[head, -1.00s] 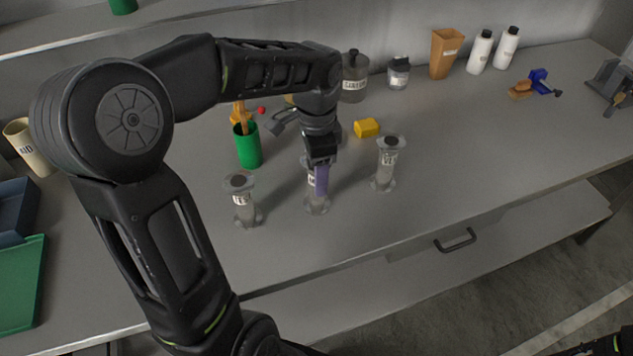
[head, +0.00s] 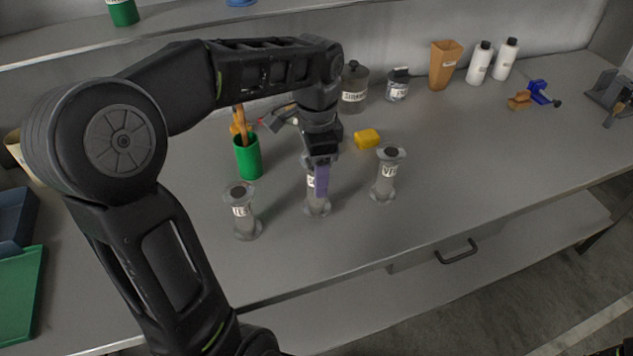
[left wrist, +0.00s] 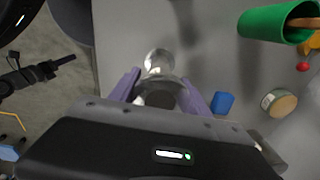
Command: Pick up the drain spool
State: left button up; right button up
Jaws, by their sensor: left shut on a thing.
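Three grey flanged spools stand in a row in the head view. My left gripper (head: 319,180) is shut around the middle spool (head: 316,209), with its purple fingers on either side of the body. I take this as the drain spool; its label is mostly hidden by a finger. It looks upright, at most slightly above the bench. In the left wrist view the spool (left wrist: 158,62) shows between the fingers (left wrist: 160,90). The left spool (head: 242,213) and right spool (head: 388,175) stand upright, apart from the gripper. My right gripper (left wrist: 58,66) shows at the wrist view's left edge, its opening unclear.
A green cup (head: 247,157) with orange-handled tools stands behind the left spool. A yellow block (head: 367,138) lies behind the right spool. Bottles (head: 353,88) and an orange bin (head: 443,65) line the back. The bench (head: 500,160) is clear to the right.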

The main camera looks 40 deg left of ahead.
pick_arm(q)
notch_tip(320, 180, up, 7)
jog(key=shift+r+p, duration=0.1)
jog(key=shift+p, duration=0.2)
